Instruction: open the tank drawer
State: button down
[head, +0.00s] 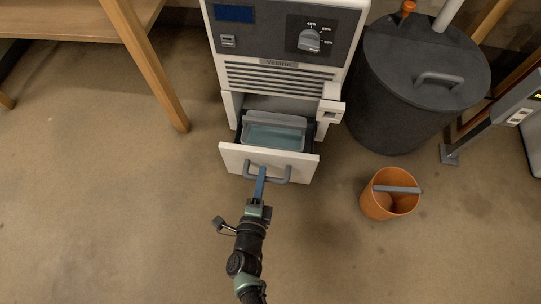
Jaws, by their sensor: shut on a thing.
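The tank drawer (228,158) is at the bottom of a white and dark grey appliance (285,77), and it stands pulled out toward me. A clear bin with bluish liquid (273,136) sits inside the drawer. The drawer has a grey bar handle (281,180) on its white front. My gripper (261,176) reaches up from below and is shut on the handle, left of its middle. The fingertips partly hide the handle there.
A dark lidded barrel (390,105) stands right of the appliance. An orange bucket (373,206) sits on the floor right of the drawer. A wooden table leg (150,70) is at the left. The floor in front of the drawer is clear.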

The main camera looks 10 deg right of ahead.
jog(key=shift+f+v, duration=0.15)
jog(key=shift+v, duration=0.6)
jog(key=shift+f+v, duration=0.15)
jog(key=shift+v, duration=0.65)
jog(key=c, duration=0.8)
grip_release()
jog(key=p+v, duration=0.5)
jog(key=v, duration=0.8)
jog(key=shift+a, duration=0.1)
